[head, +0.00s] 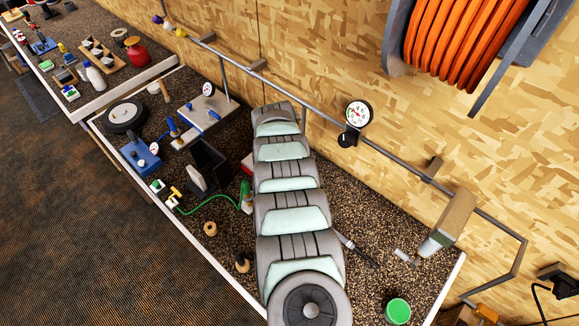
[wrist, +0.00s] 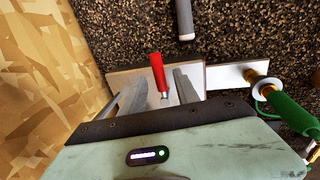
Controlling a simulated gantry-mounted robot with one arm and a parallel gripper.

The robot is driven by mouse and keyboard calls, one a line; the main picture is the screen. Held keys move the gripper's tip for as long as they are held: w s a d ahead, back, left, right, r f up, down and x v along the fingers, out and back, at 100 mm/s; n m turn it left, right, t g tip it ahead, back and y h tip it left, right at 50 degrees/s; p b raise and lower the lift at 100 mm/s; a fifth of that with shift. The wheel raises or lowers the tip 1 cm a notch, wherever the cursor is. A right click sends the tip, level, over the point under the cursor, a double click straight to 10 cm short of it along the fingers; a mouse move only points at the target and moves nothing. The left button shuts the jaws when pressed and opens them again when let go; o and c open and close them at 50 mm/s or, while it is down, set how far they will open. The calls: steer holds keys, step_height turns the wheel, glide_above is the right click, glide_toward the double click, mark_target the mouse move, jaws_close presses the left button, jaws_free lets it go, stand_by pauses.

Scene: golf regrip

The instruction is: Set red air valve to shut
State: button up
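The red air valve lever (wrist: 157,72) shows in the wrist view, a red handle rising from a small metal stem. It points away from my gripper's body, tilted slightly left. My gripper (wrist: 157,88) is open, with one grey finger on each side of the lever and a visible gap on both sides. In the head view my arm hides the gripper and the lever. A red patch (head: 247,162) shows at the arm's left edge there; I cannot tell whether it belongs to the valve.
In the wrist view a pale panel (wrist: 228,77) lies behind the fingers, and a green handle (wrist: 294,115) with a brass collar is at right. A grey rounded bar (wrist: 184,20) is above. In the head view, a black bin (head: 209,160) stands left of my arm and a gauge (head: 358,114) hangs right.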

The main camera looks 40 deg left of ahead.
step_height(320, 180, up, 11)
steer(key=s, duration=0.2)
steer(key=shift+f, duration=0.2)
stand_by(0.4)
stand_by(0.4)
